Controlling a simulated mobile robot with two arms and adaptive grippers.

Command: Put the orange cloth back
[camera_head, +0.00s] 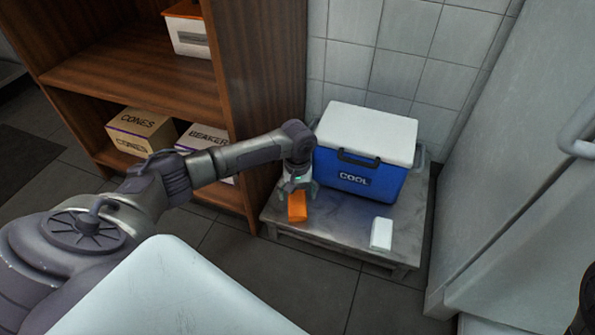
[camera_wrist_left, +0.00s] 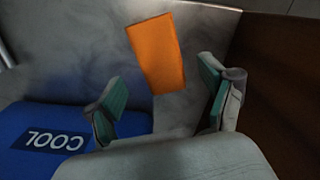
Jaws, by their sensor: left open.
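The orange cloth (camera_head: 297,207) is a folded block on the grey low table (camera_head: 330,229), in front of the left side of the blue cooler. My left gripper (camera_head: 296,184) is just above it, pointing down. In the left wrist view the cloth (camera_wrist_left: 156,53) lies flat beyond the open fingers of the left gripper (camera_wrist_left: 165,98), in line with the gap between them. Nothing is between the fingers. My right gripper does not show; only a dark piece shows at the right edge of the head view.
The blue cooler (camera_head: 362,178) with a white lid stands on the table, close beside my left gripper. A white block (camera_head: 381,234) lies at the table's front right. A wooden shelf (camera_head: 262,90) with boxes (camera_head: 142,131) is at the left. A white door stands right.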

